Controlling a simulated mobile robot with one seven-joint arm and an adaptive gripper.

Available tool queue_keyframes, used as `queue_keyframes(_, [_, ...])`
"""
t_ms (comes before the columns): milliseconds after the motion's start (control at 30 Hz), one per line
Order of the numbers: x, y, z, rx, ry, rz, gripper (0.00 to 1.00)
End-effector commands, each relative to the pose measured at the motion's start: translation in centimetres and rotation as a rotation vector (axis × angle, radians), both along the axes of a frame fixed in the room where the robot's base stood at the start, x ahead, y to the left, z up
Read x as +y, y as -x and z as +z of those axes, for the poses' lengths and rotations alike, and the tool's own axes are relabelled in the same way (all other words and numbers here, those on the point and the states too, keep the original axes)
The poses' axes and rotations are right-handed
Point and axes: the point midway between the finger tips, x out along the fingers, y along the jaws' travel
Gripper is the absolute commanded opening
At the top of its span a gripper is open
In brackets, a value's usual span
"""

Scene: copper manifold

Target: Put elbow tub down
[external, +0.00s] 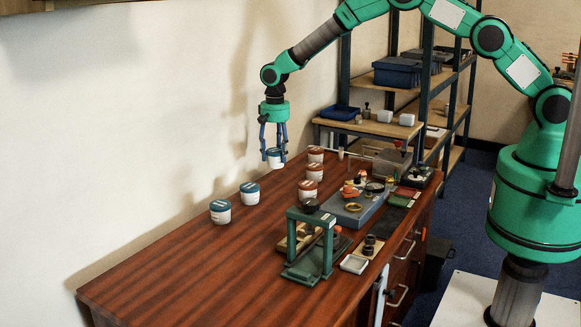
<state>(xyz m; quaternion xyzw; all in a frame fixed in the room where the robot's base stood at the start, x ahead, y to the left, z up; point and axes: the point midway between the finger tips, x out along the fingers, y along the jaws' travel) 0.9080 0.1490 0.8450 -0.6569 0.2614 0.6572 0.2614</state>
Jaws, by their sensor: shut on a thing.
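My gripper (274,151) points down over the far part of the wooden workbench, near the wall. It is shut on a white tub with a blue lid (275,160), the elbow tub by its place in my grip. The tub is upright and seems to hang a little above the bench top; the exact gap cannot be told. Its lid is partly hidden by my fingers. Two similar blue-lidded tubs, one at the left (220,213) and one nearer my gripper (250,195), stand on the bench along the wall side. Their labels are too small to read.
Three brown-lidded tubs (307,190) stand in a row right of my gripper. A green press-like frame (310,245), a grey tray with copper-coloured parts (350,212) and small items line the bench's right side. The bench's front left (180,275) is clear. A shelf unit (345,128) stands behind.

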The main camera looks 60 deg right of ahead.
Motion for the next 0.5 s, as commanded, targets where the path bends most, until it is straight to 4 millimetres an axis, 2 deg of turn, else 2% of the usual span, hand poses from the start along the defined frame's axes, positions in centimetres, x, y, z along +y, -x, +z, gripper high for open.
queue_keyframes(100, [-1.8, -1.5, 0.5, -0.003, 0.0, -0.018, 0.11])
queue_keyframes(200, [-2.5, -2.0, 0.9, -0.002, -0.001, -0.025, 0.11])
queue_keyframes(500, [-2.9, -2.3, 1.2, -0.002, -0.001, -0.028, 0.11])
